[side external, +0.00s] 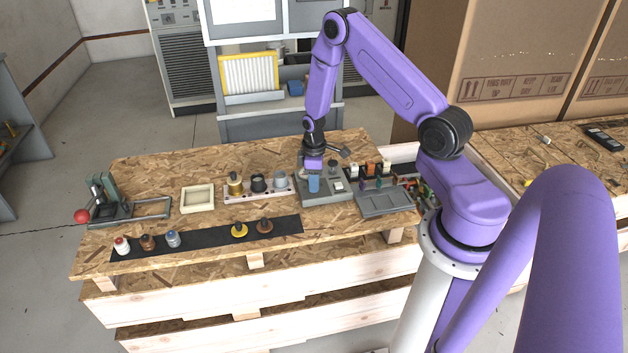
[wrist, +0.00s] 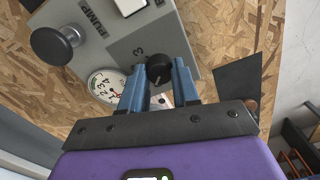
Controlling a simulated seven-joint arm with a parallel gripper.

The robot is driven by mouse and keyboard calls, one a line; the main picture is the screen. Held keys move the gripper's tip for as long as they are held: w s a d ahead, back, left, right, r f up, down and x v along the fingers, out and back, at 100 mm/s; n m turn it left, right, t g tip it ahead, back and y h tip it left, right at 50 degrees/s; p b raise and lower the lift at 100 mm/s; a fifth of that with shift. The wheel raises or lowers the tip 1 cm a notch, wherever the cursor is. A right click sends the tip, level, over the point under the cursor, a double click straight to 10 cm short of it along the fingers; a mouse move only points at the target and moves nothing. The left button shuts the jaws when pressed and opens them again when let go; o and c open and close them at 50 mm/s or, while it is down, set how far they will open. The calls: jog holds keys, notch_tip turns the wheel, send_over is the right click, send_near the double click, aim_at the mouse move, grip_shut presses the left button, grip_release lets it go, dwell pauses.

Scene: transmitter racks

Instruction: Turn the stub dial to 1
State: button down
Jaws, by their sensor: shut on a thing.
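The stub dial (wrist: 159,66) is a small black knob on a grey panel (wrist: 115,42) in the wrist view. My gripper (wrist: 160,80) has its two blue fingers on either side of the knob, shut on it. A printed 3 shows beside the dial on the panel; the other dial numbers are hidden or out of view. The dial's pointer setting is too small to read. In the side external view my gripper (side external: 314,182) points down at the grey panel (side external: 337,198) and hides the dial.
On the panel are a round gauge (wrist: 106,86), a black knob (wrist: 56,44) by the word PUMP, and a white switch (wrist: 130,5). A strip with several cylinders (side external: 257,190) stands left of the panel, a grey tray (side external: 385,203) right. A red-balled lever (side external: 82,216) stands far left.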

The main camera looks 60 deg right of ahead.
jog(key=shift+m, duration=2.3)
jog(key=c, duration=0.8)
grip_release()
jog(key=shift+r, duration=0.1)
notch_tip(320, 180, up, 17)
jog(key=shift+r, duration=0.1)
